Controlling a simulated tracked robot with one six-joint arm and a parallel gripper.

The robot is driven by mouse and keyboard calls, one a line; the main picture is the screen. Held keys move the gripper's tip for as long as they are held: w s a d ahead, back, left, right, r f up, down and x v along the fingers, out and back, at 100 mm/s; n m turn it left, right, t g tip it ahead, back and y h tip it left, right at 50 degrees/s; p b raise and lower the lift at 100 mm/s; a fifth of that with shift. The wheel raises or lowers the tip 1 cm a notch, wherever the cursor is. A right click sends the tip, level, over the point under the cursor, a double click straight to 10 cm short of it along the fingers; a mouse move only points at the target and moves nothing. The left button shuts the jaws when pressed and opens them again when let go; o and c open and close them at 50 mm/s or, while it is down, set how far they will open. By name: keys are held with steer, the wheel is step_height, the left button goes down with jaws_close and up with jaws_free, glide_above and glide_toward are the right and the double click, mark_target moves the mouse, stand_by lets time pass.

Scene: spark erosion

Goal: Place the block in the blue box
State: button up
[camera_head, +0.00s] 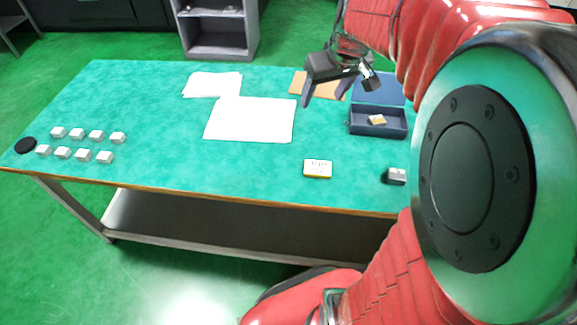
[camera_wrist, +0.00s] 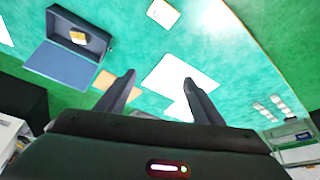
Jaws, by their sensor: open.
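The blue box (camera_head: 380,131) stands open on the right part of the green table, with its lid (camera_head: 378,90) folded back behind it. A small tan and white block (camera_head: 377,119) lies inside it. The wrist view shows the box lid (camera_wrist: 60,64) and the block (camera_wrist: 78,38) at upper left. My gripper (camera_head: 338,94) is open and empty, in the air left of the box; its two fingers (camera_wrist: 159,80) are spread wide with nothing between them.
White paper sheets (camera_head: 250,120) lie mid-table, with a brown flat piece (camera_head: 300,86) behind the gripper. A yellow-edged white block (camera_head: 318,168) and a grey-black item (camera_head: 396,176) are near the front edge. Several white blocks (camera_head: 97,135) and a black disc (camera_head: 26,145) are at left.

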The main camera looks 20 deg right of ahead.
steer(key=s+a, duration=1.6)
steer(key=s, duration=0.1)
steer(key=shift+s+a+n+t, duration=0.2)
steer(key=shift+a+n+t, duration=0.1)
steer(key=shift+t, duration=0.1)
steer(key=shift+c, duration=0.6)
